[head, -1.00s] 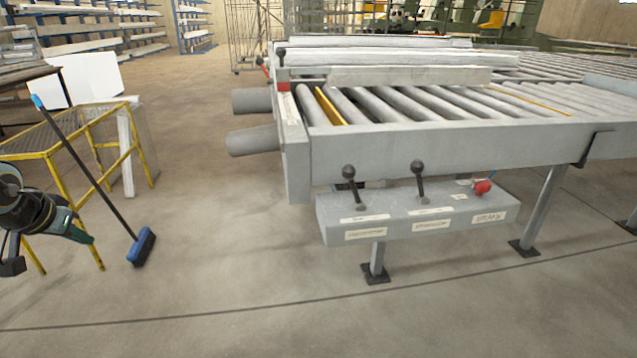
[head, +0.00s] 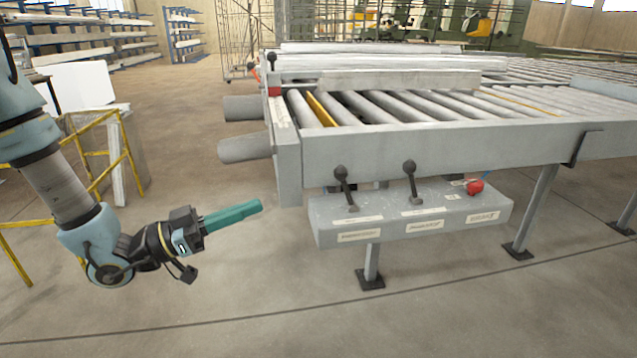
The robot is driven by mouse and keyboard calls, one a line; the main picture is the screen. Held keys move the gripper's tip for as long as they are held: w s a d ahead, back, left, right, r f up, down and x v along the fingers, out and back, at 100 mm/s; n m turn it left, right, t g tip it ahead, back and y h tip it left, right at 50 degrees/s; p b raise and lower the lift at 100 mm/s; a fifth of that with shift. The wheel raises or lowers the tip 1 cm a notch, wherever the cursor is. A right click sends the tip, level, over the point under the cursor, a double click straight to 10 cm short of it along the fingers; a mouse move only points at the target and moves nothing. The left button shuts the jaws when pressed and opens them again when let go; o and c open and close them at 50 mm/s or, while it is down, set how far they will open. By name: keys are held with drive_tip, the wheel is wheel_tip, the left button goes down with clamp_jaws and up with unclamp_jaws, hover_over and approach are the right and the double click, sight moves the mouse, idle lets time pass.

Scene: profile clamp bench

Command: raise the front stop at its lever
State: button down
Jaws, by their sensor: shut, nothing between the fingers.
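A grey control box (head: 330,228) hangs under the front rail of the roller bench. Two black-knobbed levers stand on it, a left lever (head: 343,186) and a middle lever (head: 411,180). Labels sit below them, too small to read. A red knob (head: 475,187) is at the box's right end. Which lever works the front stop I cannot tell. My gripper (head: 258,206) has teal fingers, shut and empty. It points right, left of the box and apart from both levers. No raised stop can be made out.
The roller bench (head: 450,135) carries grey profiles (head: 400,79) at its back. Its legs (head: 372,264) stand below the box. A yellow frame (head: 97,170) stands behind my arm at left. The floor in front is clear.

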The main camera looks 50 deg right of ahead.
idle(0.3)
drive_tip(key=p, duration=0.4)
approach(345, 190)
drive_tip(key=s+d+r, duration=0.1)
drive_tip(key=d+r, duration=0.2)
drive_tip(key=r, duration=0.1)
drive_tip(key=shift+p+x, duration=0.4)
drive_tip(key=shift+x, duration=0.4)
drive_tip(key=shift+r, duration=0.1)
